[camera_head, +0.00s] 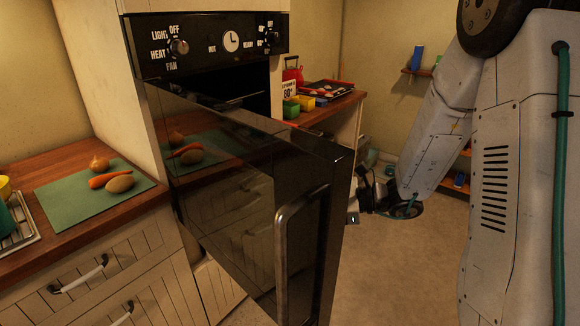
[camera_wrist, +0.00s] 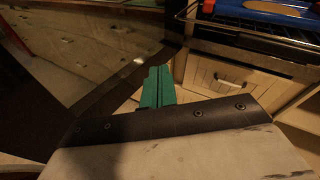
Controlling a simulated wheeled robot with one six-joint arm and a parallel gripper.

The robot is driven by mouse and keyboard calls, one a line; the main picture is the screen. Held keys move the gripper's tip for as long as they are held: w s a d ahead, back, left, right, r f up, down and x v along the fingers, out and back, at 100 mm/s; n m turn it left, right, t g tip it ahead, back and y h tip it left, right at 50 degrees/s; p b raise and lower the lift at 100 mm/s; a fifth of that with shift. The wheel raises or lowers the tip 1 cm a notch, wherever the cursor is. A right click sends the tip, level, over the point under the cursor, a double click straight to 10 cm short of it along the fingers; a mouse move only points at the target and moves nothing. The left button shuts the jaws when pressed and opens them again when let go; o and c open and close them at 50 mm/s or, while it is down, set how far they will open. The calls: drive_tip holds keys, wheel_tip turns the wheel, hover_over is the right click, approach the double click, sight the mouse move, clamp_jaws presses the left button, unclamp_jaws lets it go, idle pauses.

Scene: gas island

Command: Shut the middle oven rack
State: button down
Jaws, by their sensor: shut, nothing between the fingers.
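The oven door (camera_head: 250,190) stands swung open towards the camera in the head view, hiding most of the cavity. A thin rack edge (camera_head: 242,98) shows in the dark opening above it. In the wrist view, a wire rack (camera_wrist: 250,36) is at the top right, with a blue item (camera_wrist: 265,7) and a tan oval piece on or above it. I cannot tell which rack level this is. My gripper (camera_wrist: 157,72) has green fingers, shut and empty, below and left of the rack, apart from it in the picture. The door hides the fingers in the head view.
The glass door (camera_wrist: 85,50) fills the wrist view's left side. A cabinet front with a handle (camera_wrist: 232,82) lies below the rack. In the head view, a counter with vegetables on a green board (camera_head: 75,205) is left; open floor (camera_head: 400,270) lies right.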

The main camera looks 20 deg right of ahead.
drive_tip(key=w+d+m+t+h, duration=0.4)
drive_tip(key=w+d+m+t, duration=0.3)
drive_tip(key=w+m, duration=0.15)
drive_tip(key=x, duration=1.3)
drive_tip(key=shift+w+a, duration=0.15)
drive_tip(key=shift+w, duration=0.2)
drive_tip(key=shift+n, duration=0.25)
